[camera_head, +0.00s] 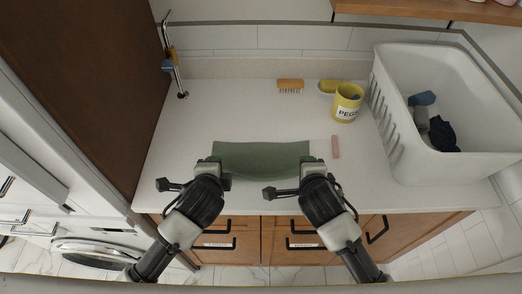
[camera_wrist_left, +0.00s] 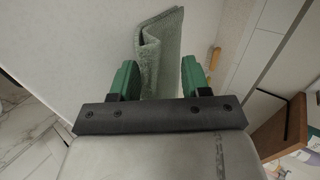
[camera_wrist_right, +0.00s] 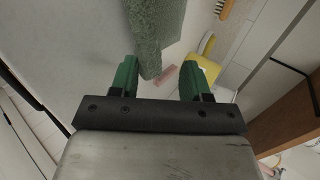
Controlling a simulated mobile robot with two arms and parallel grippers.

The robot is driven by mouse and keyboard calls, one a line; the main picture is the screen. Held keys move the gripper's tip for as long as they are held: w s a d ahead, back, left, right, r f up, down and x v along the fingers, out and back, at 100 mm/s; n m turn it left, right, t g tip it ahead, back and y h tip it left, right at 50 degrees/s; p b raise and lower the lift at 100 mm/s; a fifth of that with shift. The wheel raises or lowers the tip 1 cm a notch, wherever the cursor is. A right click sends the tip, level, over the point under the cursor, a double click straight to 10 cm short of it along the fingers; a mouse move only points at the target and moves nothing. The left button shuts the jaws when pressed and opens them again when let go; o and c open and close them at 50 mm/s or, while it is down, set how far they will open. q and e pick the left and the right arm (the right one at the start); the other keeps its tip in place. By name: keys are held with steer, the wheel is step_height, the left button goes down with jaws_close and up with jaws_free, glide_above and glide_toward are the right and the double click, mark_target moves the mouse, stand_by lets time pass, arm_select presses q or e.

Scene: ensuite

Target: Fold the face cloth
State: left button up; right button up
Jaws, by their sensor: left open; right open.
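The green face cloth (camera_head: 262,157) lies as a wide strip on the pale countertop near its front edge. In the left wrist view the cloth (camera_wrist_left: 165,40) shows a layered, folded-looking end. My left gripper (camera_head: 212,163) is open at the cloth's left end, with the cloth's end between its green fingers (camera_wrist_left: 158,68). My right gripper (camera_head: 312,163) is open at the right end. In the right wrist view the cloth (camera_wrist_right: 157,30) reaches in between the fingers (camera_wrist_right: 160,70), closer to the left finger. Contact with the fingers cannot be told. The cloth's front edge is partly hidden by my grippers.
A pink bar (camera_head: 335,147) lies just right of the cloth. Behind are a wooden brush (camera_head: 290,84), a yellow object (camera_head: 327,87) and a yellow peg pot (camera_head: 346,108). A white laundry basket (camera_head: 391,120) stands right. The counter left is clear.

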arm_select(q)
steer(key=s+r, duration=0.6)
steer(key=r, duration=0.2)
steer(key=shift+r, duration=0.35)
arm_select(e)
steer(key=s+r, duration=0.6)
steer(key=r, duration=0.2)
steer(key=shift+r, duration=0.4)
